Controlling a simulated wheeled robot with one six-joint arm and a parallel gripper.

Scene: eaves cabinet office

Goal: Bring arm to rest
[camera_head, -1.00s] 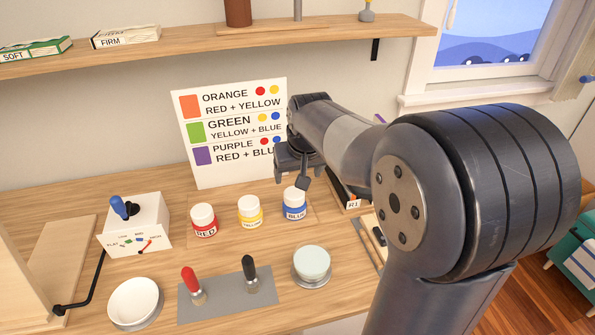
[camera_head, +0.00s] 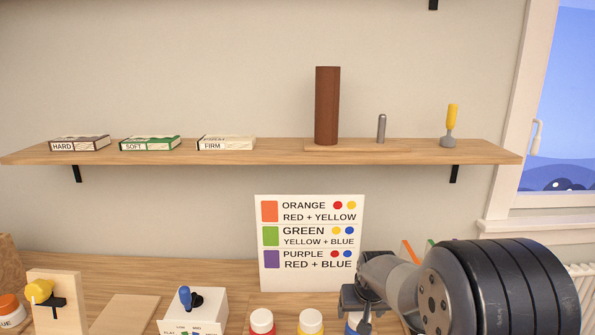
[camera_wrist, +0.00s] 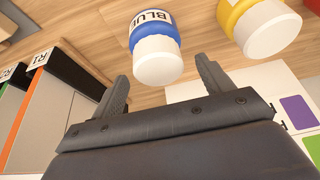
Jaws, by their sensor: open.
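My gripper (camera_head: 357,318) is at the lower right of the head view, in front of the colour chart's lower right edge. In the wrist view my gripper (camera_wrist: 162,88) shows two dark fingers spread apart with nothing between them. The blue paint jar (camera_wrist: 155,45) stands beyond the fingertips, apart from them. In the head view the blue jar (camera_head: 352,324) is mostly hidden behind my gripper. My arm's large dark joint fills the lower right corner of that view.
The yellow jar (camera_wrist: 262,25) stands beside the blue one; the red jar (camera_head: 262,322) is further left. The colour chart (camera_head: 310,278) leans at the wall. A shelf (camera_head: 240,158) above holds boxes and a brown cylinder (camera_head: 327,105). A lever box (camera_head: 205,308) stands left.

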